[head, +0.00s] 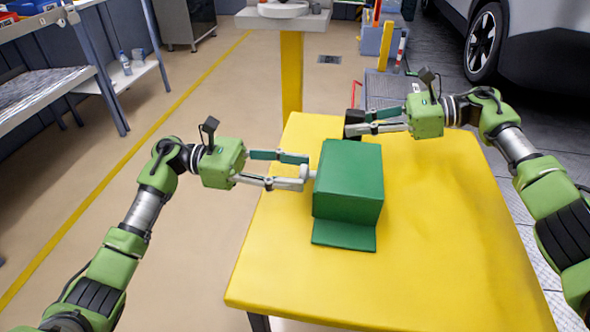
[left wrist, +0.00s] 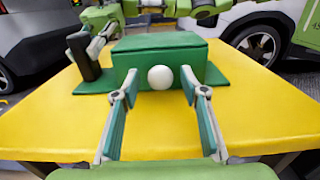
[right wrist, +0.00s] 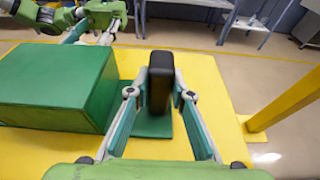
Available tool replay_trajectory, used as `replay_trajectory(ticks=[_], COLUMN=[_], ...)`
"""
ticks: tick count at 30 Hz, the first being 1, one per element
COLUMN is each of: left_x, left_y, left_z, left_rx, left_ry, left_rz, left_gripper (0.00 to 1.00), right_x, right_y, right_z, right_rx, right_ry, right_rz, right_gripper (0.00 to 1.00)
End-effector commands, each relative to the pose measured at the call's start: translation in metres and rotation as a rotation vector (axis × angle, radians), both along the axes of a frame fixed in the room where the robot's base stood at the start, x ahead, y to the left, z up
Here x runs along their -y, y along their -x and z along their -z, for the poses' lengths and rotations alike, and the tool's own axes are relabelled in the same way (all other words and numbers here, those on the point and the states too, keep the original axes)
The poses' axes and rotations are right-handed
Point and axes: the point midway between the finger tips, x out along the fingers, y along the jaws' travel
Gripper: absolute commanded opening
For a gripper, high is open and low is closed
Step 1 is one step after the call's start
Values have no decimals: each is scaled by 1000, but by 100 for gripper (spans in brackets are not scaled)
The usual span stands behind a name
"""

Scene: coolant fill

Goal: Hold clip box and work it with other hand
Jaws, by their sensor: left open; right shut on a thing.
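The clip box (head: 348,180) is a green block on a green base plate (head: 343,235), upright on the yellow table. A white round knob (left wrist: 160,77) sticks out of its side facing my left gripper. My left gripper (head: 305,170) is open, its fingers pointing at that side with the knob between and just ahead of the tips in the left wrist view (left wrist: 160,92). A black upright post (right wrist: 160,82) stands on the base plate at the box's far end. My right gripper (right wrist: 160,92) is shut on this post; in the head view (head: 350,122) the fingers partly hide it.
The yellow table (head: 440,240) is clear to the right of and in front of the box. A metal shelf unit (head: 60,75) stands at the left. A vehicle (head: 535,50) is parked at the back right. A yellow pillar (head: 291,75) stands behind the table.

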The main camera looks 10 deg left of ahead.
Motion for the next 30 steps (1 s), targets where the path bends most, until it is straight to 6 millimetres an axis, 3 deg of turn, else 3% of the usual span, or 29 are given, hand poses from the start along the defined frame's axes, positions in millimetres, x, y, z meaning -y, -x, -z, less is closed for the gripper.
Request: replay_trajectory(ticks=[11, 16, 20, 23, 30], left_x=[8, 7, 7, -3, -55], left_y=[0, 0, 0, -1, -1], left_z=[0, 0, 0, 1, 1], left_rx=[-1, -1, -1, -1, -3], left_ry=[0, 0, 0, -3, -4], left_rz=[-1, -1, -1, -2, -3], left_gripper=[40, 1, 0, 0, 0], right_x=[0, 0, 0, 0, 1], right_y=[0, 0, 0, 0, 0], right_z=[1, 1, 1, 1, 1], right_rx=[-1, -1, -1, -1, -1], right_ry=[1, 1, 1, 1, 1], right_rz=[0, 0, 0, 0, 1], right_gripper=[3, 3, 3, 3, 3])
